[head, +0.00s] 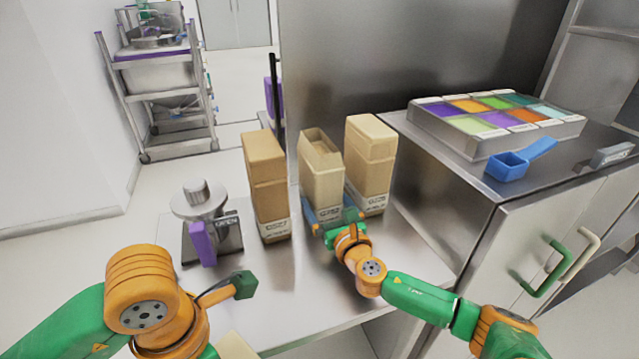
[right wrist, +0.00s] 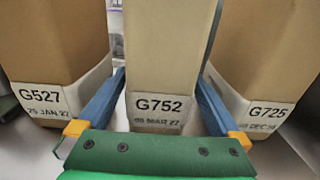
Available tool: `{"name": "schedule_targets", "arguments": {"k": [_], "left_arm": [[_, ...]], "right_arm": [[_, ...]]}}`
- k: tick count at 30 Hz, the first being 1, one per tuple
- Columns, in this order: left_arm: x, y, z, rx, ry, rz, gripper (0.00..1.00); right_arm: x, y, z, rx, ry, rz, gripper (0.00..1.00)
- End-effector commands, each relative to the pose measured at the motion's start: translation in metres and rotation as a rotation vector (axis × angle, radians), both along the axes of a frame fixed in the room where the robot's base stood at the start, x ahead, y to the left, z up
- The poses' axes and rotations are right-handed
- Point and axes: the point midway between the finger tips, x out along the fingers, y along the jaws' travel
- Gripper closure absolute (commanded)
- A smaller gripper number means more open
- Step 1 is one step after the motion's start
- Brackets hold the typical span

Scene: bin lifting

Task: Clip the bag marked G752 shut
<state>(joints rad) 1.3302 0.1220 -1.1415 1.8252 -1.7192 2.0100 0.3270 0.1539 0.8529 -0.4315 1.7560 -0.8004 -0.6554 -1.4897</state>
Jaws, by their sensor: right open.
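The bag marked G752 (right wrist: 160,60) is a tan block bag with a pale label, standing upright between two other bags. In the head view it is the middle bag (head: 321,175), and its top looks open. My right gripper (head: 335,212) is low at its front, open, with its blue fingers (right wrist: 212,105) on either side of the bag; I cannot tell whether they touch it. My left gripper (head: 243,285) is at the lower left, apart from the bags; its fingers do not show clearly. A small grey clip-like object (head: 611,155) lies on the right counter.
Bag G527 (right wrist: 50,50) stands left and bag G725 (right wrist: 262,50) right, close beside the fingers. A metal device with a purple part (head: 203,243) stands left of the bags. A blue scoop (head: 520,160) and a tray of coloured compartments (head: 480,145) are on the higher right cabinet.

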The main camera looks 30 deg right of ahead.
Motion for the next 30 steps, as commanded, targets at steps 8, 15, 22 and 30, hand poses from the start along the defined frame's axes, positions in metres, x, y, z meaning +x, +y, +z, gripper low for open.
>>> {"name": "schedule_targets", "arguments": {"k": [8,15,22,30], "left_arm": [[0.000,0.000,-0.001,0.000,0.000,0.000,0.74],[0.000,0.000,-0.001,0.000,0.000,0.000,0.74],[0.000,0.000,-0.001,0.000,0.000,0.000,0.74],[0.000,0.000,0.000,0.000,0.000,0.000,0.74]], "right_arm": [[0.024,-0.005,0.000,0.000,0.000,0.001,0.00],[0.024,-0.005,0.000,0.000,0.000,0.001,0.00],[0.023,-0.005,0.000,0.000,0.000,0.001,0.54],[0.024,-0.006,0.002,-0.002,-0.005,0.000,1.00]]}}
